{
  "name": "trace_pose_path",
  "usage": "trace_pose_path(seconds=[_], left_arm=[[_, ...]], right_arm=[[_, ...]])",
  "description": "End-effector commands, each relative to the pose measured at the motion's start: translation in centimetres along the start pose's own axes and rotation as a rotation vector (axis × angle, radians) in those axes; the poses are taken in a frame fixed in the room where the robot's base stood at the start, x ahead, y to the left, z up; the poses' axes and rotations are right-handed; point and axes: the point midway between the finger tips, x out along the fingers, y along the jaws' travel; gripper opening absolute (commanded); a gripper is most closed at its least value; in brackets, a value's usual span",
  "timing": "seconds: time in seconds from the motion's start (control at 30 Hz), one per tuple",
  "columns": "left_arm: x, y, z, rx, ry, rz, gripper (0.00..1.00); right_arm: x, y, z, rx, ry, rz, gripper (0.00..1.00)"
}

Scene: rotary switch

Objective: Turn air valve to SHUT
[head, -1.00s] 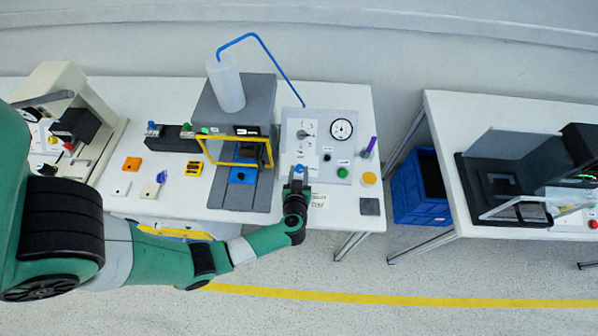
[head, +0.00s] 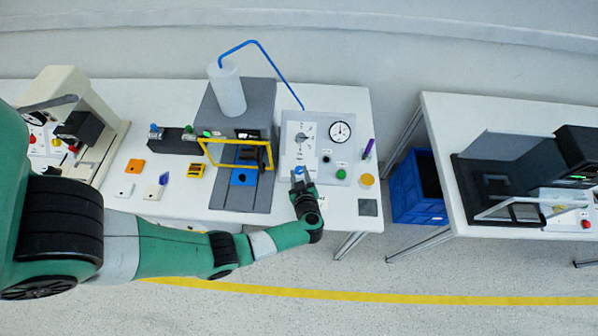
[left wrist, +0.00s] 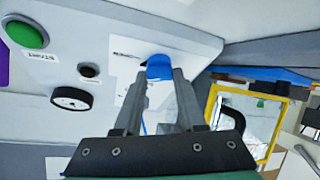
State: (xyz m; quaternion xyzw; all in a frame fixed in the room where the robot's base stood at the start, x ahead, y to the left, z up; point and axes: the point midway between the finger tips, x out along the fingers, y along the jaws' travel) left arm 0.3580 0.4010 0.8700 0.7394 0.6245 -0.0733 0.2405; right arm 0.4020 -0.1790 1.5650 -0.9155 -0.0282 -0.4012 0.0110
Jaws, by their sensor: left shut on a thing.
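The blue air valve knob (left wrist: 159,68) sits on a white label plate on the grey control panel (head: 350,103). My left gripper (head: 299,180) is at the panel's lower front edge, with its fingers leaning up and to the left. In the left wrist view its two fingers (left wrist: 164,78) stand on either side of the blue knob and are shut on it. The knob also shows as a small blue patch in the head view (head: 298,170). Its pointer and the SHUT mark are too small or hidden to read. My right gripper is not in view.
The panel carries a round gauge (head: 340,131), a green button (head: 341,174) and a grey selector plate (head: 303,138). Left of it stands a grey machine with a yellow-framed guard (head: 238,153) and a white bottle (head: 227,90). A blue bin (head: 418,190) stands between the tables.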

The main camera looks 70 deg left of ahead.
Motion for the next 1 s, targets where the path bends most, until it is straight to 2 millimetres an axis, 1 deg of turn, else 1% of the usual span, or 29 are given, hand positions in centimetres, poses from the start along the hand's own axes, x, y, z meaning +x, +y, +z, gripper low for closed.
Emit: trace_pose_path(seconds=[0.2,0.7,1.0], left_arm=[[-0.04,0.32,-0.14,-0.183,0.001,-0.095,0.00],[0.08,0.56,-0.24,-0.606,0.001,-0.315,0.00],[0.15,0.63,-0.35,-0.835,0.000,-0.435,0.00]], right_arm=[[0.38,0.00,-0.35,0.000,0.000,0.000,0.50],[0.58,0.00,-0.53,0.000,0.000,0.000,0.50],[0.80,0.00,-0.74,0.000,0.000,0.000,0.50]])
